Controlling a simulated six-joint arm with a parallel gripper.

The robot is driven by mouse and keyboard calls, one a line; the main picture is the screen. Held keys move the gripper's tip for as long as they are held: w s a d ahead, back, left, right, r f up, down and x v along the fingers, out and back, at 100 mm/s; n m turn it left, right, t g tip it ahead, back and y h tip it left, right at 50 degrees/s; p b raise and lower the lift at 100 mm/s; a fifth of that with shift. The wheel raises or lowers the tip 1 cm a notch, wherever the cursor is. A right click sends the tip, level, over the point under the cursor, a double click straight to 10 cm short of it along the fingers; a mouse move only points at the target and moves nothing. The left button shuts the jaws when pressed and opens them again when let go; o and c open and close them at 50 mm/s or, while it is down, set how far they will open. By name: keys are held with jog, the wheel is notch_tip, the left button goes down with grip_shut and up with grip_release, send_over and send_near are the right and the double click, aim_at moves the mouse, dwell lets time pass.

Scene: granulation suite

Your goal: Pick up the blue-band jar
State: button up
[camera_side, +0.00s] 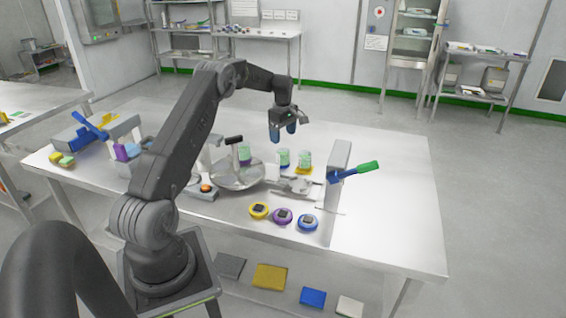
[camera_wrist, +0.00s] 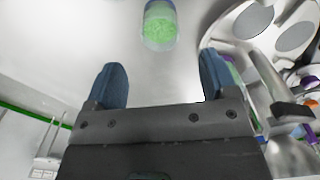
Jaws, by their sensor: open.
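The blue-band jar (camera_side: 284,158) stands upright on the steel table, a clear jar with green contents and a blue band near its base. A jar with green contents (camera_wrist: 159,27) shows at the top of the wrist view, ahead of the fingers and between their lines; it appears to be the same jar, but its band is not clear there. My gripper (camera_side: 283,133) is open and empty above the jars, its blue fingers pointing down. In the wrist view, the fingers (camera_wrist: 160,72) are wide apart, with bare table between them.
A similar jar (camera_side: 305,160) with yellow at its base stands close right. Another jar (camera_side: 245,154) stands left, beside a round metal dish (camera_side: 238,176). Yellow, purple and blue round items (camera_side: 283,216) line the front.

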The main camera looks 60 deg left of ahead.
aim_at(283, 156)
notch_tip(283, 156, down, 10)
jog(key=shift+r, duration=0.2)
dwell(0.3)
jog(key=shift+c, duration=0.4)
jog(key=c, duration=1)
jog(key=shift+o, duration=0.2)
jog(key=shift+r, duration=0.1)
